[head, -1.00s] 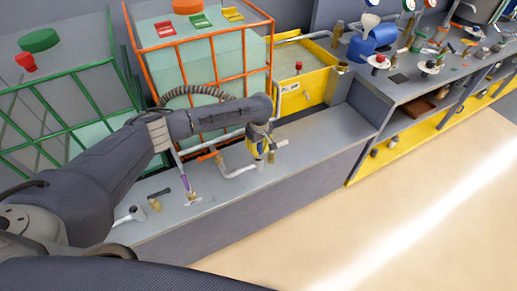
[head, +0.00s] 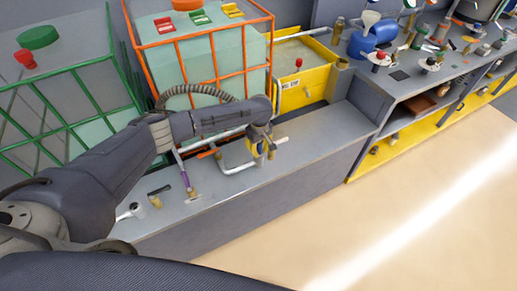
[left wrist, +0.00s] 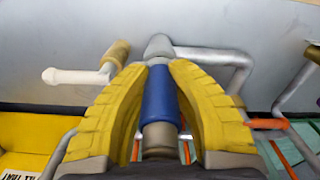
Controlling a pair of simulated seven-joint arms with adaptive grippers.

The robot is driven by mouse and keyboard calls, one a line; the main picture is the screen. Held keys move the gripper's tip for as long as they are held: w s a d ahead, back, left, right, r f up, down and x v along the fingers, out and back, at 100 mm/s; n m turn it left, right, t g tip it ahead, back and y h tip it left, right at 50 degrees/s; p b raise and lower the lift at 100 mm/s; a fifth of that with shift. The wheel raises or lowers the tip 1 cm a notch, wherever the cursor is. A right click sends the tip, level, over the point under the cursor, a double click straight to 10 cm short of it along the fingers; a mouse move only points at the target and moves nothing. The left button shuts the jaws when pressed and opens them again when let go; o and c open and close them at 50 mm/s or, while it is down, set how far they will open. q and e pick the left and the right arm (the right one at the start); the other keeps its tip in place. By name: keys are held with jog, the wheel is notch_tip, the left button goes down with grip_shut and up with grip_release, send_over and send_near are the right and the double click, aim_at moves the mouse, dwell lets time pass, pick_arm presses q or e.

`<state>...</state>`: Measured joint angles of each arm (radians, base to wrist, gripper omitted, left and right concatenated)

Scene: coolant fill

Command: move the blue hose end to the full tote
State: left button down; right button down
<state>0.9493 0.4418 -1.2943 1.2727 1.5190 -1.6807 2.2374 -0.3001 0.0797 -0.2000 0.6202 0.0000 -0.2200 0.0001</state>
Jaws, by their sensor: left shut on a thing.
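In the left wrist view the yellow fingers of my left gripper (left wrist: 160,70) are shut on a blue sleeve, the blue hose end (left wrist: 160,96). A grey elbow pipe (left wrist: 205,54) lies just past its tip; I cannot tell whether they are joined. In the head view my left gripper (head: 258,146) is over the grey ledge, in front of the orange-caged tote, and largely hides the hose end. The orange-caged tote (head: 215,62) shows pale green liquid up high. The green-caged tote (head: 75,90) at left shows liquid only low down. My right gripper is out of view.
A yellow bin (head: 303,90) with a label stands right of the orange-caged tote. A purple-sleeved pipe (head: 184,180) and small fittings are on the grey ledge (head: 300,138). A valve with a white handle (left wrist: 72,76) is near the hose end. A cluttered bench is at right.

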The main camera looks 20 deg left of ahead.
pick_arm(q)
jog(key=shift+f, duration=0.35)
jog(key=c, duration=1.2)
grip_release()
notch_tip(320, 180, up, 12)
jog(key=shift+s+d+f, duration=0.1)
jog(key=shift+s+d, duration=0.05)
